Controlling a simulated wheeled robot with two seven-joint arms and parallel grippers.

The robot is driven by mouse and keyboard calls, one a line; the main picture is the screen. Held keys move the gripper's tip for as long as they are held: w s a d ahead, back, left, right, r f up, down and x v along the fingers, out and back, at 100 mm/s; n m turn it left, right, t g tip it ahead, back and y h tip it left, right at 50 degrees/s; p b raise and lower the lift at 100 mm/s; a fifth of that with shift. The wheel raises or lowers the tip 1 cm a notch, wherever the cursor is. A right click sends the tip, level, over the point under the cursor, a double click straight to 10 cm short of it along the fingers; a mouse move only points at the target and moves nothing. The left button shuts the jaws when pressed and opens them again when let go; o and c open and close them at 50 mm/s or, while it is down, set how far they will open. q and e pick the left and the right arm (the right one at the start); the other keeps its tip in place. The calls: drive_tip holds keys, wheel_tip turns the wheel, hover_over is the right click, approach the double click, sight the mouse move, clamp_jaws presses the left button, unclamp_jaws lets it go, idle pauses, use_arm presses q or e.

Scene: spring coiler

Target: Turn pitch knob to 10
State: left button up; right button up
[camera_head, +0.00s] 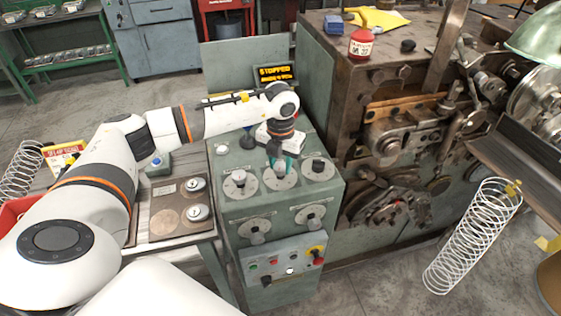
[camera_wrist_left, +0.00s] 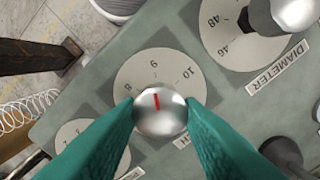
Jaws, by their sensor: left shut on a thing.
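The pitch knob (camera_wrist_left: 160,113), a round metal knob with a red pointer line, sits on a pale numbered dial (camera_wrist_left: 133,80). The marks 8, 9 and 10 are readable; the red line points at about the 9. Its label is mostly hidden. My left gripper (camera_wrist_left: 160,118) has its teal fingers shut on the knob's sides. In the head view my left gripper (camera_head: 282,163) comes down from above onto the middle dial (camera_head: 280,181) of the green control panel's upper row; the knob there is largely hidden. My right gripper is not in view.
A DIAMETER dial (camera_wrist_left: 240,35) with its own knob lies close by. Other knobs, such as the left one (camera_head: 239,177), flank the gripper in the head view. A lit display (camera_head: 275,75) reads STOPPED. The coiler machine (camera_head: 400,130) stands at the right.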

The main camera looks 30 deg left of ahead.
use_arm(q)
drive_tip(key=shift+f+m+b, duration=0.15)
drive_tip(key=shift+m+b, duration=0.95)
drive_tip(key=shift+b, duration=0.15)
drive_tip(key=m+b, duration=0.2)
drive_tip(key=shift+m, duration=0.3)
drive_tip(key=m+b, duration=0.3)
drive_tip(key=m, duration=0.1)
drive_tip(key=shift+b, duration=0.35)
drive_tip(key=shift+r+m+b, duration=0.2)
drive_tip(key=shift+m+b, duration=0.55)
drive_tip(key=shift+m, duration=0.95)
drive_tip(key=o, duration=1)
drive_tip(key=shift+r, duration=0.1)
